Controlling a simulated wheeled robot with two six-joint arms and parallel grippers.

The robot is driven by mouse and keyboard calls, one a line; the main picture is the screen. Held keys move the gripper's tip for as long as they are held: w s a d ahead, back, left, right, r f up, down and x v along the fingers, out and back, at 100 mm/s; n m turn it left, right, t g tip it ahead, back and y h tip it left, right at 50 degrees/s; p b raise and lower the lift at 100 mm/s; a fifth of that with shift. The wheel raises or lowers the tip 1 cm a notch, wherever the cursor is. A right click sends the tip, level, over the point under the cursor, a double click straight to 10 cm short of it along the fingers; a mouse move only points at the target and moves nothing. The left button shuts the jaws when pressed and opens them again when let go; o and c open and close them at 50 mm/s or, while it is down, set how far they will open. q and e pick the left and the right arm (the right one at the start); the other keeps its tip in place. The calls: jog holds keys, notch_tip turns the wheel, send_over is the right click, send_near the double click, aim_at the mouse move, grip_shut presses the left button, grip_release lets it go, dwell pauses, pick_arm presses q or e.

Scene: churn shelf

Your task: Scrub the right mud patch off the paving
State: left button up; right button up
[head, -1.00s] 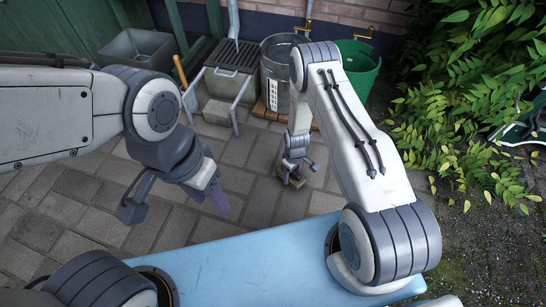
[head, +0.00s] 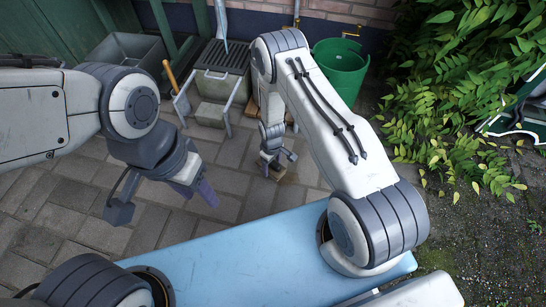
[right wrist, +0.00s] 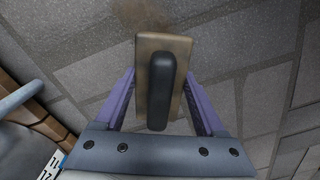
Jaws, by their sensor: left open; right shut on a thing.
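My right gripper (head: 277,158) is low over the paving (head: 250,205), shut on a scrubbing brush. In the right wrist view the brush (right wrist: 179,62) has a tan block and a dark rounded handle between the purple fingers (right wrist: 160,105). A brown mud stain (right wrist: 150,14) shows on the slabs at the brush's far end. In the head view only a bit of the brush (head: 272,171) shows below the gripper, with a faint brownish patch (head: 290,179) beside it. Whether the bristles touch the ground is hidden. My left gripper (head: 195,190) is open and empty above the paving at left.
A grey trough (head: 128,50), a stone block with a grate (head: 222,58) and a green bin (head: 343,68) stand along the back wall. My right arm hides most of the metal churn. Leafy plants (head: 450,110) fill the right. Paving at centre left is clear.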

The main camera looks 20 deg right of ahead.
jog(key=shift+r+p, duration=1.5)
jog(key=shift+r, duration=0.6)
